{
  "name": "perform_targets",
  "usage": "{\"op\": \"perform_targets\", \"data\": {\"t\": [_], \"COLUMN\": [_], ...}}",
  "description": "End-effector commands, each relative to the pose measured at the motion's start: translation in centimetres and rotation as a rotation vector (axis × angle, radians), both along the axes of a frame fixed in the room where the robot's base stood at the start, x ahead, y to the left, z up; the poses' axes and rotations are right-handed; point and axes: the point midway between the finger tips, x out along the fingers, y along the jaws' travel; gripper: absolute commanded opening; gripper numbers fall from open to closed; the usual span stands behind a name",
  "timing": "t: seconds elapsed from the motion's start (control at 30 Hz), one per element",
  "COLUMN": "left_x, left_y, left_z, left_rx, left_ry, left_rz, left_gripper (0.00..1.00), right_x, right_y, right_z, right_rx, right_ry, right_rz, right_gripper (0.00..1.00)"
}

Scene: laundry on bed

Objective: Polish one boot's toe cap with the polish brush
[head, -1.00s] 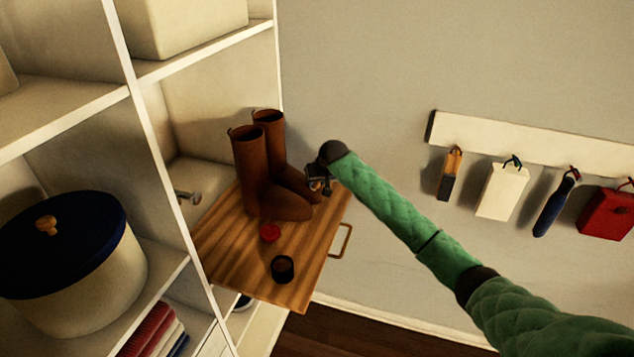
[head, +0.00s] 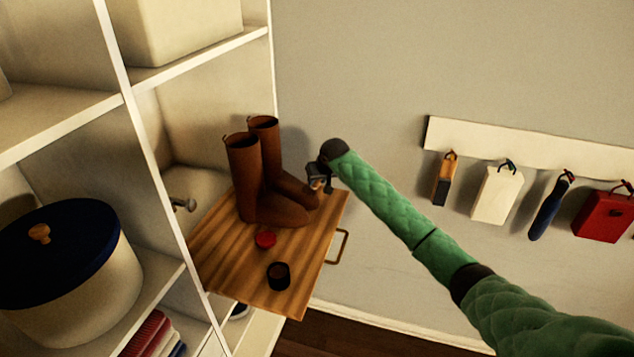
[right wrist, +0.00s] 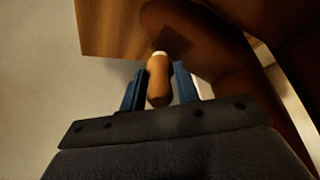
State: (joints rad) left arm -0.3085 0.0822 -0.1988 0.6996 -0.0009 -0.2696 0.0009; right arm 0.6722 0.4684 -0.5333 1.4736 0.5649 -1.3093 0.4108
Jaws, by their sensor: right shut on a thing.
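Two tall brown boots stand side by side on a wooden pull-out board (head: 225,262), the nearer boot (head: 247,185) in front of the farther boot (head: 272,150). Their toes point right. My right gripper (head: 318,180) is just above the farther boot's toe. In the right wrist view, its blue fingers are shut on a tan wooden handle (right wrist: 159,88) with a pale end, seemingly the polish brush. The bristles are hidden, and I cannot tell whether they touch the boot. A dark open tin (head: 279,276) and a red lid (head: 265,239) lie on the board. My left gripper is not in view.
A white shelf unit with a blue-lidded basket (head: 72,260) stands left. A wall rail (head: 530,150) at right holds an orange-and-dark brush (head: 444,180), a white item, a blue item and a red bag. The board's front part around the tin is mostly clear.

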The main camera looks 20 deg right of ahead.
Motion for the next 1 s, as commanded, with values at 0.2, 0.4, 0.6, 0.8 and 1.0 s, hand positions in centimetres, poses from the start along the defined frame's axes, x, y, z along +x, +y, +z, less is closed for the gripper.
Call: {"op": "perform_targets", "data": {"t": [0.2, 0.4, 0.6, 0.8, 1.0], "left_x": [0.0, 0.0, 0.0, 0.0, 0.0], "left_y": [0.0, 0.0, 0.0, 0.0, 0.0], "left_z": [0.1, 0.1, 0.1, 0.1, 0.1], "left_rx": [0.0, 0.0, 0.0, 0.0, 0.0], "left_ry": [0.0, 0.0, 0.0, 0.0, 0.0], "left_rz": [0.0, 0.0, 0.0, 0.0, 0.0], "left_gripper": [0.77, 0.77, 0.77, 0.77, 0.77], "right_x": [-0.5, -0.9, -1.3, -1.3, -1.3], "right_y": [-0.5, -1.1, -1.5, -1.5, -1.6], "right_z": [1.7, 3.2, 4.3, 4.5, 4.7], "right_rx": [0.0, 0.001, -0.001, 0.0, 0.0], "right_ry": [-0.001, 0.0, 0.0, 0.001, 0.0], "right_rz": [0.0, 0.001, -0.001, 0.0, 0.0], "right_gripper": [0.09, 0.09, 0.09, 0.09, 0.09]}}
